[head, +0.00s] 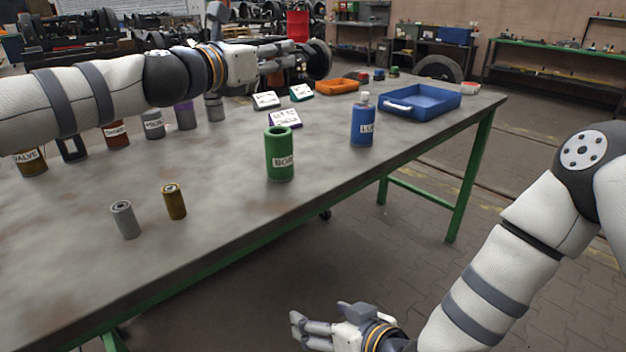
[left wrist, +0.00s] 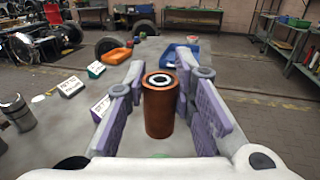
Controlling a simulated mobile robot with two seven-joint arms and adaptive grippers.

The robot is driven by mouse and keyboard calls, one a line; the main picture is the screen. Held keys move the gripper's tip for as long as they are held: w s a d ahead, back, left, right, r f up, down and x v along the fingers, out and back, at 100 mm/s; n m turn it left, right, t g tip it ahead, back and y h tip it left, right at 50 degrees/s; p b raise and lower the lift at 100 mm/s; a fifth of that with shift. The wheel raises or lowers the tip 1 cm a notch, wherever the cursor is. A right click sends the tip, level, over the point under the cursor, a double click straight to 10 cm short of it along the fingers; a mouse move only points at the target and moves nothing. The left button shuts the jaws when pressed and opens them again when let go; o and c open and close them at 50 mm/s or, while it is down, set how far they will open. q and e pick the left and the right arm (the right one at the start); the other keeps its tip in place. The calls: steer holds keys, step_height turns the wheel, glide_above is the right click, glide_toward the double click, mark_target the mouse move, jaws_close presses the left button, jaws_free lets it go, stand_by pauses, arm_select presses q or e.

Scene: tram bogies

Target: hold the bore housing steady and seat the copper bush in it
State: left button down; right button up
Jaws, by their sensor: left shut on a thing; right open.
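The bore housing (head: 280,153) is a green open-topped cylinder with a white label, standing upright on the table near its front edge. My left gripper (head: 290,55) is above the far part of the table, beyond the housing. In the left wrist view it is shut on the copper bush (left wrist: 159,108), a copper-brown cylinder with a dark bore and a pale ring on top, between the purple finger pads. I cannot make out the bush in the head view. My right gripper (head: 300,328) is open and empty, low in front of the table, apart from the housing.
A grey cylinder (head: 124,220) and a brass-coloured one (head: 174,202) stand at the front left. A blue bottle (head: 363,122) stands right of the housing. A blue tray (head: 452,101) and an orange tray (head: 337,87) lie farther back. Labelled cylinders line the back left.

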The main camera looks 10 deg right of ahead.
steer(key=w+r+t+y, duration=0.1)
steer(key=w+r+t, duration=0.3)
steer(key=w+r, duration=0.55)
steer(key=n+t, duration=0.1)
steer(key=t, duration=0.2)
glide_toward(285, 156)
steer(key=shift+y, duration=0.3)
steer(key=x, duration=1)
steer(key=shift+w, duration=0.4)
steer(key=c, duration=1.3)
arm_select(q)
steer(key=shift+d+f+n+t+y, duration=0.15)
steer(key=shift+f+n+t+y, duration=0.2)
steer(key=shift+n+t+y, duration=0.25)
steer(key=f+n+t+y, duration=0.1)
steer(key=y, duration=0.1)
steer(key=shift+f+n+y, duration=0.1)
steer(key=shift+n+y, duration=0.2)
steer(key=shift+n, duration=0.1)
steer(key=f, duration=1)
steer(key=shift+a, duration=0.2)
arm_select(e)
steer(key=shift+f, duration=0.1)
